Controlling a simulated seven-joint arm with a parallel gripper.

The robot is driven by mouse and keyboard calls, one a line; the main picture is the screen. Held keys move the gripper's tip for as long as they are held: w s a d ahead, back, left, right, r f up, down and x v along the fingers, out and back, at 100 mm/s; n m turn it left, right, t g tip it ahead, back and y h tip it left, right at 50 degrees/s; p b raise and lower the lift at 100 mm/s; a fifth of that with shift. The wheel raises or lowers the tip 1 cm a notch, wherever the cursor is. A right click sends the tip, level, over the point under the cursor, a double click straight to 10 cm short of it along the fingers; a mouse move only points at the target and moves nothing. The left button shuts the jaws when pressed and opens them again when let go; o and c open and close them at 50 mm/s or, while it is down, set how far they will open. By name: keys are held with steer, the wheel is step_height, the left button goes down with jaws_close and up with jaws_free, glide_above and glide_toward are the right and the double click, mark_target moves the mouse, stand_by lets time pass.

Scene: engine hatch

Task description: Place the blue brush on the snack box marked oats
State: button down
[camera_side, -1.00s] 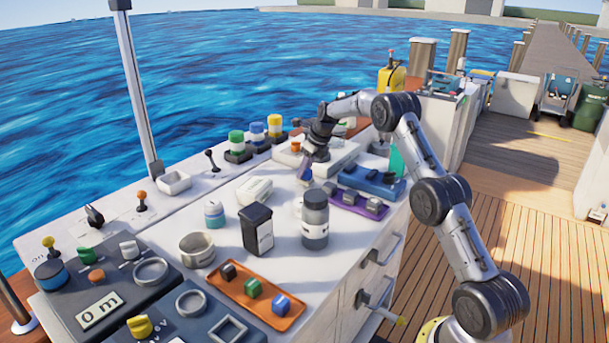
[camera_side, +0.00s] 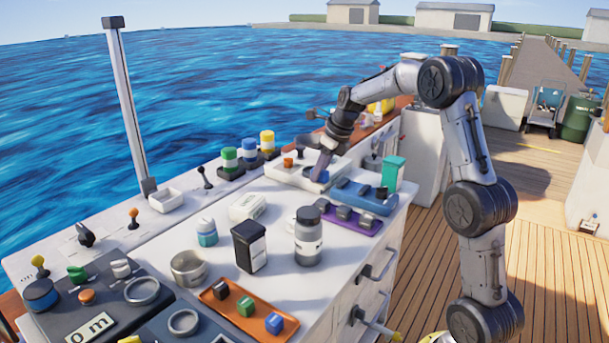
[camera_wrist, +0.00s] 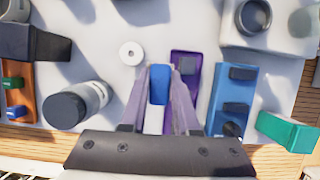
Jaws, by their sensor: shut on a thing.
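My gripper (camera_side: 319,176) is above the white counter, left of the blue tray in the side view. In the wrist view my gripper (camera_wrist: 162,80) is shut on the blue brush (camera_wrist: 159,84), a slim piece with a blue end and a white part between the fingers. A little of the blue brush (camera_side: 318,173) shows at the fingertips in the side view. A dark box with a white label (camera_side: 248,246) and a teal-green box (camera_side: 393,173) stand upright on the counter. I cannot read which box is marked oats.
A grey bottle with a dark cap (camera_side: 308,237) stands near the dark box. A purple tray (camera_side: 354,223), a blue tray (camera_wrist: 231,96) and an orange tray (camera_side: 262,332) hold small blocks. A white box (camera_side: 248,207) lies behind. Bare counter shows between them.

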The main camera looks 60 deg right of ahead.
steer(key=w+a+r+n+y, duration=0.1)
steer(key=w+a+r+n, duration=0.15)
steer(key=a, duration=0.35)
steer(key=w+a+r+n+y, duration=0.1)
steer(key=w+a+r+n, duration=0.15)
steer(key=a, duration=0.25)
glide_toward(249, 203)
steer(key=a, duration=0.1)
steer(key=shift+w+f+m, duration=0.2)
steer(key=shift+w+f, duration=0.2)
steer(key=shift+w, duration=0.2)
steer(key=shift+w+f+m, duration=0.2)
steer(key=shift+w+f, duration=0.15)
steer(key=shift+w, duration=0.25)
steer(key=shift+s+f, duration=0.1)
steer(key=shift+f, duration=1.25)
steer(key=shift+f, duration=0.2)
steer(key=c, duration=0.7)
jaws_free()
steer(key=shift+o, duration=0.2)
